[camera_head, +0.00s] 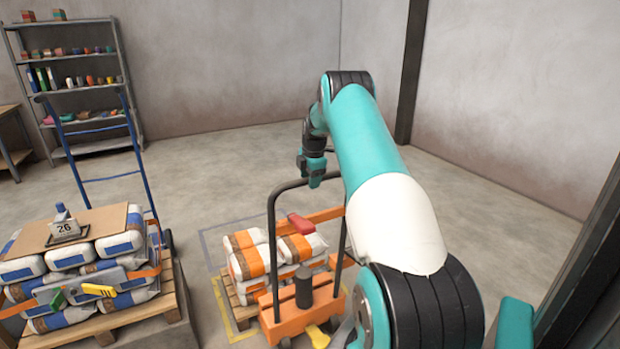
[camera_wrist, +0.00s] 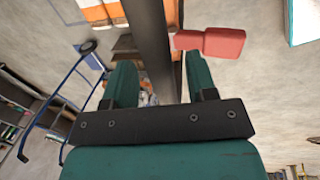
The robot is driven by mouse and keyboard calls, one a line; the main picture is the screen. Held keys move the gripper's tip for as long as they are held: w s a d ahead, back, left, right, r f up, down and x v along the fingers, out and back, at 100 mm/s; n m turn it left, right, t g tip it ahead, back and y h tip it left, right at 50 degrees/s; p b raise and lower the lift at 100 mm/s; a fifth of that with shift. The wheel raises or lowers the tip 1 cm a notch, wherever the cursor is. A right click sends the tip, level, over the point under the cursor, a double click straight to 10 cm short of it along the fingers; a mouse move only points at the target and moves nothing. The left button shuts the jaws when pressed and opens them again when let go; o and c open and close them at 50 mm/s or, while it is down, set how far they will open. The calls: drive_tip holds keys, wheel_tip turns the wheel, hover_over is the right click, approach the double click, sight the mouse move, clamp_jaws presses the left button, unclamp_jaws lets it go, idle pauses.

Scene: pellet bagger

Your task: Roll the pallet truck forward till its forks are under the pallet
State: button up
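The orange pallet truck (camera_head: 290,322) stands at the bottom centre of the head view, with a dark looped handle (camera_head: 273,240) rising from it. Just beyond it are a wooden pallet (camera_head: 232,302) and a stack of white and orange bags (camera_head: 250,262). The truck's forks are hidden. My gripper (camera_head: 314,182) is at the handle's top bar. In the wrist view my gripper's teal fingers (camera_wrist: 160,80) are apart, with the dark handle bar (camera_wrist: 152,35) running between them. A gap shows beside the left finger; contact cannot be told.
Shelving (camera_head: 75,60) lines the back wall. Floor right of my arm is clear; a dark column (camera_head: 410,75) stands by the wall.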

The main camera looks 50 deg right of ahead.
drive_tip(key=s+a+r+b, duration=0.1)
drive_tip(key=s+r+b, duration=0.1)
drive_tip(key=r, duration=1.5)
drive_tip(key=shift+s+a, duration=0.25)
drive_tip(key=shift+s, duration=0.3)
